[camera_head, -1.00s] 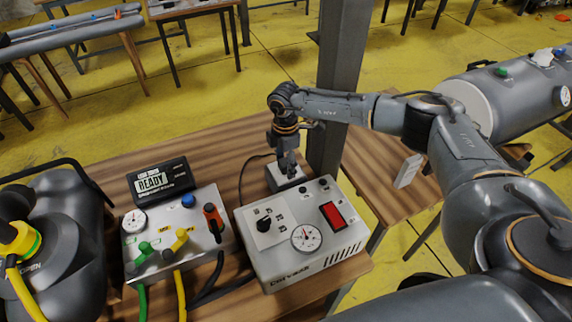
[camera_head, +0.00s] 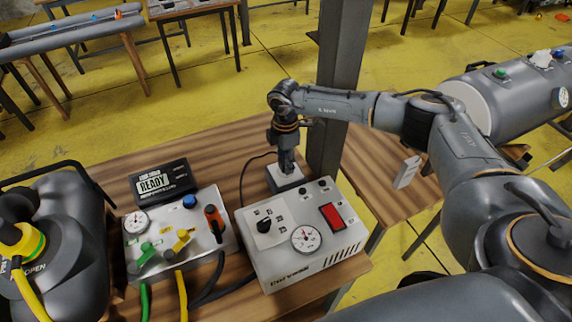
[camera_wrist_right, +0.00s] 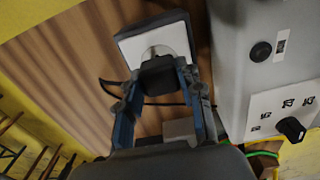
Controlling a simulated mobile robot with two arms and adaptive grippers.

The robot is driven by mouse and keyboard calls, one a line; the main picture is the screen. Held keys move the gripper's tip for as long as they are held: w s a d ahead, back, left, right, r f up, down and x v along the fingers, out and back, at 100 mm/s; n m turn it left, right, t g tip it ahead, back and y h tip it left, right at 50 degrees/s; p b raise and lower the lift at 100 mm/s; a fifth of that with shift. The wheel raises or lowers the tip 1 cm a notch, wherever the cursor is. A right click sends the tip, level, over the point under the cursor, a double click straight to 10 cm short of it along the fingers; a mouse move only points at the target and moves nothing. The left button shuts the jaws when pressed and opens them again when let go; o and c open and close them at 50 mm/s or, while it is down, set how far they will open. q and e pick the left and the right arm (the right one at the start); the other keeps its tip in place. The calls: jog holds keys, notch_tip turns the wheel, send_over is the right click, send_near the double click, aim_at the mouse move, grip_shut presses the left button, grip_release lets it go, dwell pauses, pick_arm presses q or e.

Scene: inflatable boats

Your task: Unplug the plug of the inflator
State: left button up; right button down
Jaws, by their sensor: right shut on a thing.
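The white inflator box (camera_head: 285,262) stands on the wooden table, with a gauge, a black knob and a red switch on top. Behind it sits a small white socket block (camera_head: 291,183); it also shows in the wrist view (camera_wrist_right: 133,47). My right gripper (camera_head: 286,168) points down over this block. In the wrist view my right gripper (camera_wrist_right: 160,82) is shut on a black plug (camera_wrist_right: 159,76) between its blue-grey fingers. The plug is in front of the round socket face; I cannot tell whether it is still seated. My left gripper is not in view.
A grey control box (camera_head: 150,262) with coloured valves and a black READY display (camera_head: 162,183) stand left of the inflator. A steel post (camera_head: 341,80) rises close behind my right gripper. A black cable (camera_head: 243,178) runs behind the inflator. Bare table lies behind the display.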

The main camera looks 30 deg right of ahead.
jog(key=shift+r+p, duration=1.8)
jog(key=shift+r, duration=0.5)
jog(key=shift+f, duration=0.1)
